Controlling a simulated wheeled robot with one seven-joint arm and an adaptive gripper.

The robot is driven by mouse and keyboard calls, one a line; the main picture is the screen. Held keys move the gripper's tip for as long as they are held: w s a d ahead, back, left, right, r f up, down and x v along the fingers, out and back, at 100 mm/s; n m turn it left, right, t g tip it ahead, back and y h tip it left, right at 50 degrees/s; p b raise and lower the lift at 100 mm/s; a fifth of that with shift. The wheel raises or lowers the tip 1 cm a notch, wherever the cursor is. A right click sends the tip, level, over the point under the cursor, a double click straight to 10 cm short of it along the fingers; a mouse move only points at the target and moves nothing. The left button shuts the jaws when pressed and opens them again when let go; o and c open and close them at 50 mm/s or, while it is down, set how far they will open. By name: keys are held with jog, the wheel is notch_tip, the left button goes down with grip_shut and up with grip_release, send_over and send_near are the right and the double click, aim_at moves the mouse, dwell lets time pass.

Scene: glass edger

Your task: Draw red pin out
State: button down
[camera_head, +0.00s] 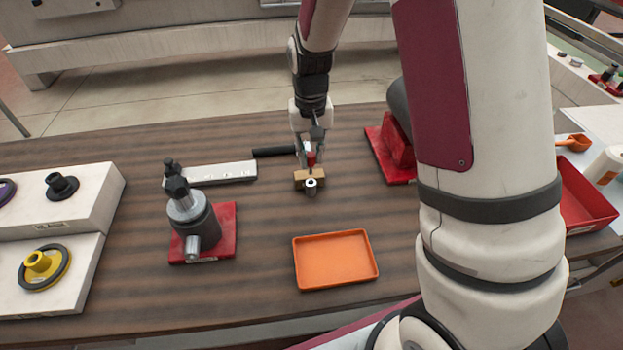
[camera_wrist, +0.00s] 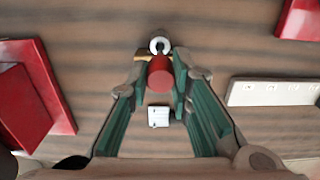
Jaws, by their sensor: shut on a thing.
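The red pin (camera_head: 311,158) stands at a small brass-coloured block (camera_head: 301,181) on the wooden table, below my gripper (camera_head: 309,160). In the wrist view the red pin (camera_wrist: 160,74) shows as a red round end between the two green-padded fingers of my gripper (camera_wrist: 160,78), which are shut on it. The block (camera_wrist: 177,55) shows only in part behind the fingers. A grey metal ring or cylinder (camera_head: 311,186) is at the front of the block, and its ring end also shows in the wrist view (camera_wrist: 159,46). The pin's lower end is hidden.
An orange tray (camera_head: 335,260) lies in front of the block. A grey device on a red base (camera_head: 222,222) stands left, with a white bar (camera_head: 215,173) and a black handle (camera_head: 273,152) behind. A red fixture (camera_head: 390,150) is right. Bare table surrounds the block.

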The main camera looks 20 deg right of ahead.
jog(key=shift+r, duration=0.1)
jog(key=shift+r+p, duration=0.7)
jog(key=shift+r, duration=1.2)
